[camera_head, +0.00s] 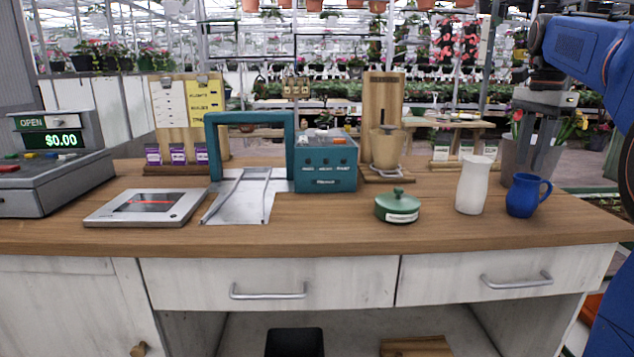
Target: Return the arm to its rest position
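My arm comes in from the upper right, with blue links and a grey gripper (530,165) at its end. The gripper hangs pointing down above the right end of the wooden counter (330,235). Its two fingers look apart, with a gap between them, and nothing shows held. A blue jug (523,196) stands upright below and close to the fingertips. Whether the fingertips touch it or are behind it is hard to tell. A white vase (474,186) stands just left of the jug.
A green lidded pot (397,206), a teal box (326,166), a teal frame (250,119), a flat scale (146,207) and a cash register (50,165) stand on the counter. A coffee stand (383,110) is behind. The front middle strip is clear. Drawers (268,283) are shut.

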